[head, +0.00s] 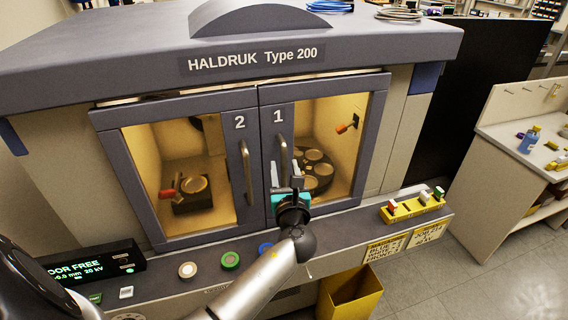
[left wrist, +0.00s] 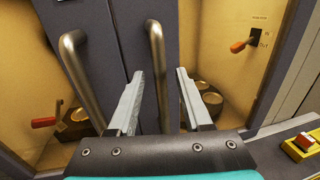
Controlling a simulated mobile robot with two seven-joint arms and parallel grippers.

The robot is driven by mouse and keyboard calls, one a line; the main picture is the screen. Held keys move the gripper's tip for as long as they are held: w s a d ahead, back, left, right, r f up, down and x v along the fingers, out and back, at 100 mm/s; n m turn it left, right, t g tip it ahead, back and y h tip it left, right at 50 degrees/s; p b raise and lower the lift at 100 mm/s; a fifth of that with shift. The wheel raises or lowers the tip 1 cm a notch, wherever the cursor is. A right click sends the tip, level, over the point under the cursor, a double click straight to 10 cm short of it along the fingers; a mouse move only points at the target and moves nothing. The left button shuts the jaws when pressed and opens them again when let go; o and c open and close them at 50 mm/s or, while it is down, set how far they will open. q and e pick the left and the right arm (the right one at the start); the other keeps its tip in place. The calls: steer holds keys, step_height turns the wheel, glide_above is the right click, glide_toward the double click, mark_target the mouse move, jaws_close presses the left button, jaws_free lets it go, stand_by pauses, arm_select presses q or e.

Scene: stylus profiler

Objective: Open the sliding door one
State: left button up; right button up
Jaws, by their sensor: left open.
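Sliding door one (head: 326,84) is the right glazed door of the HALDRUK cabinet, in a grey frame marked 1. It appears shut, meeting door two at the centre. Its upright bar handle (head: 282,152) is on its left stile; the handle (left wrist: 157,62) also shows in the left wrist view. My left gripper (head: 284,168) is open in front of door one, around its lower handle. In the left wrist view, the fingers of the left gripper (left wrist: 159,80) point at the door, with the handle between them and a gap to each finger. My right gripper is not in view.
Door two (head: 180,107) with its own handle (head: 247,173) is close on the left. A ledge with buttons (head: 231,260) and a yellow block with switches (head: 412,207) runs below. A dark display (head: 90,268) reads "DOOR FREE". A yellow bin (head: 350,298) stands below the ledge.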

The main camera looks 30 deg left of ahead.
arm_select(q)
steer(key=shift+x, duration=0.95)
jaws_close()
stand_by(0.8)
